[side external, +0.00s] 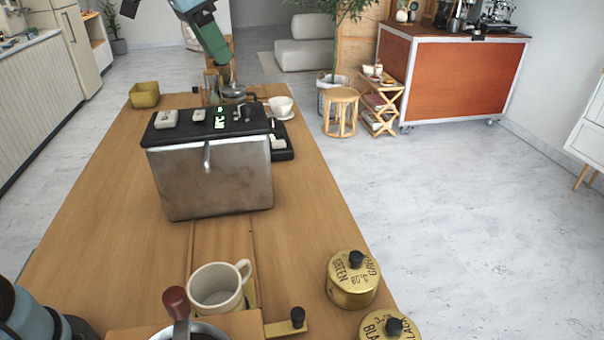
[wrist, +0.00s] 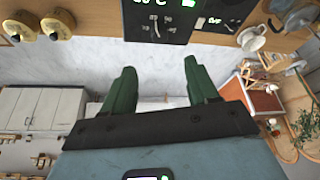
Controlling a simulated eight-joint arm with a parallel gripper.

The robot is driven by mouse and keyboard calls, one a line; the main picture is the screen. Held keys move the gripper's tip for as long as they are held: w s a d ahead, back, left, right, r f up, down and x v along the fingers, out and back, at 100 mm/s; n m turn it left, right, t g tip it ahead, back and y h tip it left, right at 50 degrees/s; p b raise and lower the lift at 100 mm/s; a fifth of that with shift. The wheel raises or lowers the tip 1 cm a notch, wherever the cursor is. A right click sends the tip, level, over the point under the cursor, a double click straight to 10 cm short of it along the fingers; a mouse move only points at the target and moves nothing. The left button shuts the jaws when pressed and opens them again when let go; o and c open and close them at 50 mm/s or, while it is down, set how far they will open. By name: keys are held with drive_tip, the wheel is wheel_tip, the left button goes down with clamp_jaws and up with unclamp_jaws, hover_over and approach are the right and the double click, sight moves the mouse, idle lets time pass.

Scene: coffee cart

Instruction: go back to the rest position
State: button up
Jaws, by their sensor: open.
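My gripper (side external: 219,54) hangs from the top of the side external view, beyond the steel-fronted machine (side external: 210,180). Its green fingers point down toward the far part of the wooden table. In the wrist view my gripper (wrist: 160,72) has its two green fingers wide apart. Nothing shows between them but pale floor and distant furniture. In the side external view the fingertips come close, in the picture, to a glass and metal vessel behind the machine; I cannot tell the real gap.
The table's right side has bare wood. An orange cart (side external: 455,80) stands apart on the floor.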

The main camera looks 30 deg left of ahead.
drive_tip(key=s+d+f+n, duration=0.1)
drive_tip(key=s+f, duration=0.1)
drive_tip(key=s+d+f+t, duration=0.1)
drive_tip(key=s+f, duration=0.1)
drive_tip(key=s, duration=0.1)
drive_tip(key=s+f+n+y, duration=0.1)
drive_tip(key=s+f, duration=0.1)
drive_tip(key=f, duration=0.1)
drive_tip(key=shift+s+d+n, duration=0.3)
drive_tip(key=shift+s+d, duration=0.05)
drive_tip(key=shift+d, duration=0.05)
drive_tip(key=s+d+f+n+t+y, duration=0.1)
drive_tip(key=s+f+n+t, duration=0.1)
drive_tip(key=s+f, duration=0.7)
wheel_tip(320, 180, down, 3)
drive_tip(key=shift+d+f+n, duration=0.2)
drive_tip(key=shift+n, duration=0.1)
